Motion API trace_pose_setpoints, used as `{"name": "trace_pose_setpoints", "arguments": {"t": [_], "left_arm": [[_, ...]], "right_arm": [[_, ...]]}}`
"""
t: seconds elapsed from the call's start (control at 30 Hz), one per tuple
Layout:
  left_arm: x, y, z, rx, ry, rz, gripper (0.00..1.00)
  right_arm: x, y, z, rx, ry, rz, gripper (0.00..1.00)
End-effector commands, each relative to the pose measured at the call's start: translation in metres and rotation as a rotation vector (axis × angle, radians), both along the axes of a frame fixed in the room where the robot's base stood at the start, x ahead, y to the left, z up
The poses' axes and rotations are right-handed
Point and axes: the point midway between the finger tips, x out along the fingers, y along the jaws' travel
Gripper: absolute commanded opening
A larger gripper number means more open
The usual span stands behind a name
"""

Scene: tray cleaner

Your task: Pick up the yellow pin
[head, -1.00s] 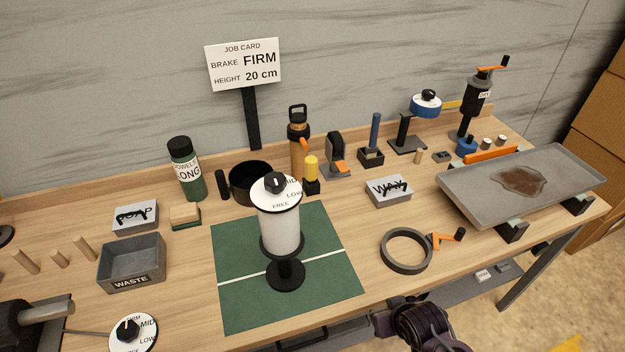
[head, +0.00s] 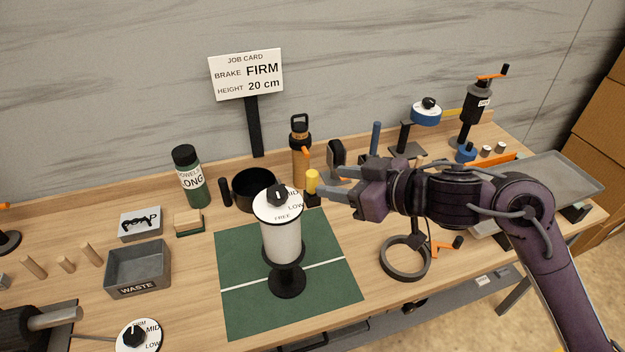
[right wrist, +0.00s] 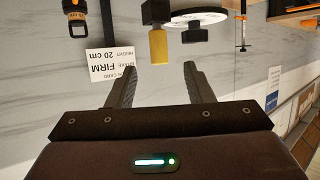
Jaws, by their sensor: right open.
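The yellow pin (head: 312,180) stands upright in a small black block (head: 312,199) behind the green mat. It also shows upside down in the right wrist view (right wrist: 158,47), in front of the span between the fingers. My right gripper (head: 325,182) is open and empty, reaching in from the right with its fingertips close beside the pin. In the right wrist view its two fingers (right wrist: 149,75) are spread apart, and the pin appears beyond their tips. I cannot tell whether a finger touches the pin. My left gripper is not in view.
A white roll on a stand (head: 282,240) is just left of and in front of the pin. A black pot (head: 252,190) and an orange bottle (head: 300,160) stand close behind. A grey tray (head: 565,175) is at the right. The mat's front (head: 330,300) is clear.

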Motion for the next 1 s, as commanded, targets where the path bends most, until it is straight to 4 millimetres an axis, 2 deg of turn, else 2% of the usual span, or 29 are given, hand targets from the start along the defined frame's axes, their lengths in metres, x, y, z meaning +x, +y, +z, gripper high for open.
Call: {"name": "trace_pose_setpoints", "arguments": {"t": [0.47, 0.77, 1.0], "left_arm": [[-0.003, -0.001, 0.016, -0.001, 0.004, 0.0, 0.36], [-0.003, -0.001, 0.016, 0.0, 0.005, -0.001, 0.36], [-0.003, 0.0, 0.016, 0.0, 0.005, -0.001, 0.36]], "right_arm": [[0.036, 0.044, -0.026, 0.002, 0.002, -0.001, 0.47], [0.04, 0.049, -0.031, -0.001, 0.0, -0.003, 0.47], [0.04, 0.049, -0.031, -0.001, 0.0, -0.003, 0.18]]}}
